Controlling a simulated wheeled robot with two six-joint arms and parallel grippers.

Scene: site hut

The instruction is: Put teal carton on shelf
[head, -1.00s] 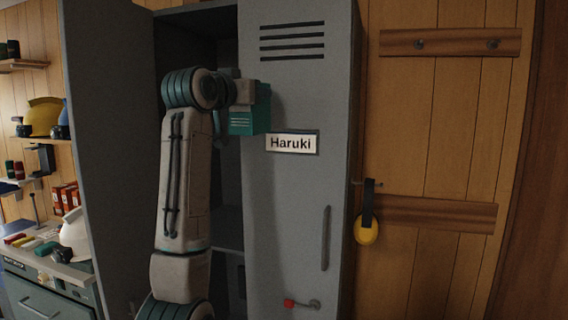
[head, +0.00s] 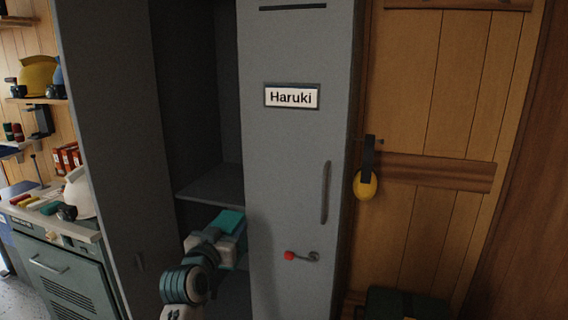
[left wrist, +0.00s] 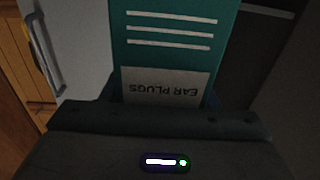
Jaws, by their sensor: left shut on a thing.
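The teal carton (head: 232,220) is in the grip of my left gripper (head: 222,240), which comes up from the bottom of the head view. In the left wrist view the carton (left wrist: 170,55) fills the upper middle, with white stripes and an upside-down "EAR PLUGS" label; the dark gripper (left wrist: 160,112) is shut on its near end. A grey shelf (head: 212,184) shows inside the open locker. In the head view the carton appears below this shelf, by the opening and the edge of the closed door; its exact depth is unclear. My right gripper is out of view.
The closed door (head: 290,150) marked "Haruki" stands right of the opening; an open door (head: 105,150) stands left. The visible shelf top looks empty. A red-knobbed latch (head: 290,256) sticks out at lower right. A cluttered bench (head: 60,225) is at far left.

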